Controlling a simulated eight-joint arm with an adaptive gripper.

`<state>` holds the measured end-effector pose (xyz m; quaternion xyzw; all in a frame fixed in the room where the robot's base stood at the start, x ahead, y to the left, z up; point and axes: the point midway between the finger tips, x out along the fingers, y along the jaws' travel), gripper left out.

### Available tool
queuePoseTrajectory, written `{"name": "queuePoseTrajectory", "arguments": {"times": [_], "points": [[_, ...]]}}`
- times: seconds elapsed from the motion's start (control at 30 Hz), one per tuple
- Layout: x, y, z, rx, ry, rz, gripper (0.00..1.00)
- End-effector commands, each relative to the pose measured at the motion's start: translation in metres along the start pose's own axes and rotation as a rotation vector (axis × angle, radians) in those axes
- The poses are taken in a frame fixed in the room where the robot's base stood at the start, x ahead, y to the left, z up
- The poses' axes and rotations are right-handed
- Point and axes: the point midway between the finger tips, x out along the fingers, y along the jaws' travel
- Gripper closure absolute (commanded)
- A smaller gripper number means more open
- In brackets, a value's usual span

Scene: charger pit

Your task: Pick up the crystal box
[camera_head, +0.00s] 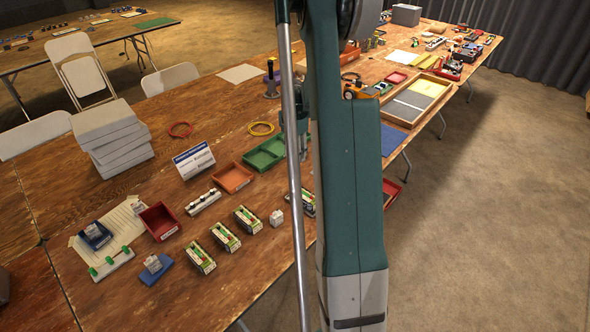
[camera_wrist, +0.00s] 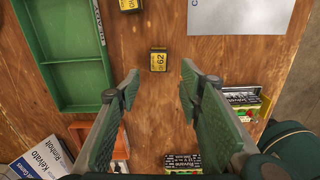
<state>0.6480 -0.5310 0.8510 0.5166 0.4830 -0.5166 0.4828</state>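A small black box with a yellow label marked with digits (camera_wrist: 158,60) lies flat on the wooden table in the wrist view. It may be the crystal box, though I cannot read its name. A similar yellow-labelled box (camera_wrist: 129,5) is cut off at the top edge. My gripper (camera_wrist: 160,80) is open and empty, with its two fingers apart. The first box appears between and just beyond the fingertips, not touching them. In the head view my arm hides this part of the table. Small pale clear-looking blocks (camera_head: 277,218) also stand on the table there.
A green divided tray (camera_wrist: 57,88) lies left of the box. An orange tray (camera_head: 233,187) is beside the green tray in the head view. Bare wood surrounds the box.

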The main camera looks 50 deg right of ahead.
Motion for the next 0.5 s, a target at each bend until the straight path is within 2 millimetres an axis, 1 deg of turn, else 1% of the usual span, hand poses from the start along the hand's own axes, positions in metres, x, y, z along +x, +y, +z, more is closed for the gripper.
{"name": "queuePoseTrajectory", "arguments": {"times": [0.07,0.33,0.5], "points": [[0.002,0.000,0.000,0.000,0.000,0.000,0.63],[0.022,0.000,0.000,0.001,0.000,0.000,0.63],[0.026,0.000,0.000,0.001,0.000,0.000,0.63]]}}
